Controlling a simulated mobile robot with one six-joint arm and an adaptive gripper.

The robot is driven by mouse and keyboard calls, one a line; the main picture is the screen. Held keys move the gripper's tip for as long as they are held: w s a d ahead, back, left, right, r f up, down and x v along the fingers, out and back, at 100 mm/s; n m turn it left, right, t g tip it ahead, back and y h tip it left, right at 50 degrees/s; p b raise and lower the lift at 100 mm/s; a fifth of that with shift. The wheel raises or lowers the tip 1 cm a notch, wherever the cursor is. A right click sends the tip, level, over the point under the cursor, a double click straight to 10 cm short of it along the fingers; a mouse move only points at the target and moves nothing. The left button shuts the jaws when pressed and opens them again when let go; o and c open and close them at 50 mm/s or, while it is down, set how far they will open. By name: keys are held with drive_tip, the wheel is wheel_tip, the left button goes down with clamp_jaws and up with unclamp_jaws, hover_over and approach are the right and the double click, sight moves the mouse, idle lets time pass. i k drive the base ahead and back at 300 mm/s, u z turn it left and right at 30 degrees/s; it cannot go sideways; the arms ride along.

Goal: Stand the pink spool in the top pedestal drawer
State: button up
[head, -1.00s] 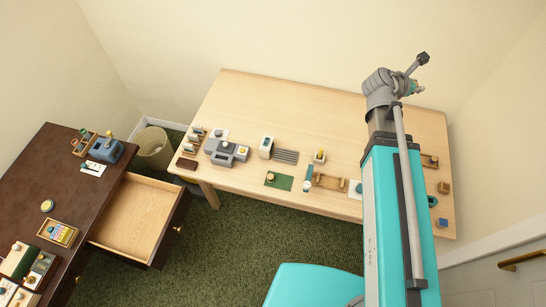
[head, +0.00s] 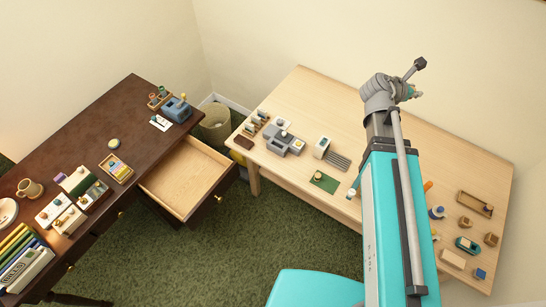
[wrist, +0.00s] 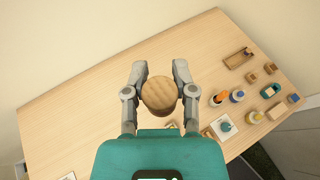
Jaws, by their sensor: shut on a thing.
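The pink spool (wrist: 161,92) is between the fingers of my gripper (wrist: 160,84) in the wrist view. I see its round wooden end, with a little reddish-pink below it. My gripper is shut on it, above the light wooden table. In the head view my arm reaches up over that table; the fingers and the spool cannot be made out there. The top pedestal drawer (head: 186,178) is pulled out from the dark desk at left, and its visible floor is bare. My gripper is well to the right of the drawer.
The dark desk (head: 95,125) bears boxes, a mug and books. The light table (head: 300,95) holds a grey machine (head: 285,141), a green mat (head: 324,181) and several small items at right. A waste bin (head: 216,122) stands between them. Green carpet is clear before the drawer.

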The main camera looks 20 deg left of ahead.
sight(196, 185)
drive_tip(key=u, duration=1.85)
drive_tip(key=i, duration=0.65)
drive_tip(key=u, duration=0.05)
drive_tip(key=k, duration=0.35)
drive_tip(key=u, duration=0.1)
